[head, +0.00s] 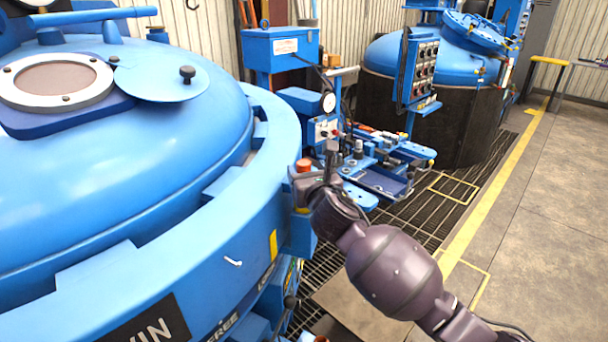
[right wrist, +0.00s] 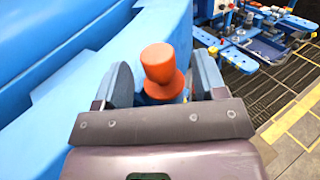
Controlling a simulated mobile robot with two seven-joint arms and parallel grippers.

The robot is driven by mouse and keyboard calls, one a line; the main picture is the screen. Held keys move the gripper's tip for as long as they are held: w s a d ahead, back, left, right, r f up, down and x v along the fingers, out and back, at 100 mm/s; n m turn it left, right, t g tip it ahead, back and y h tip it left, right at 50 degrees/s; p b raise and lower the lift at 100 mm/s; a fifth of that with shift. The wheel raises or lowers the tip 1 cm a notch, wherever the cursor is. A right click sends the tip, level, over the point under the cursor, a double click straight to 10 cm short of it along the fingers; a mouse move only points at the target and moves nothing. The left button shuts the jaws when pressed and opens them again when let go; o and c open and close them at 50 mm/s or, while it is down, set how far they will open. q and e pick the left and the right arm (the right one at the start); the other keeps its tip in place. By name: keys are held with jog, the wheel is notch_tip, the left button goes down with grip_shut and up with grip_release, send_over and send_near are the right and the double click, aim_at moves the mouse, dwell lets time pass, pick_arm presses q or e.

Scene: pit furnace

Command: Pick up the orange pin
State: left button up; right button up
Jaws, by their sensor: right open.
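The orange pin (right wrist: 160,70) has a round knob top and a wider collar below, and stands upright at the rim of the blue furnace. It also shows in the head view (head: 304,165), small, at the furnace's right edge. My right gripper (right wrist: 162,84) is open, with one finger on each side of the pin and gaps between them and it. In the head view my right gripper (head: 305,185) is at the pin, partly hidden by its own wrist. The pin's lower end is hidden. My left gripper is not in view.
The large blue furnace (head: 150,200) with its lid fills the left. A blue workbench with tools (head: 375,180) stands just beyond the pin. A second furnace (head: 440,90) and a control panel (head: 418,70) stand behind. The floor (head: 545,200) at right is clear.

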aim_at(302, 161)
jog(key=shift+r+x, duration=0.15)
jog(key=shift+x, duration=0.95)
jog(key=shift+r+x, duration=0.15)
jog(key=shift+x, duration=0.95)
jog(key=shift+c, duration=0.2)
jog(key=c, duration=1.1)
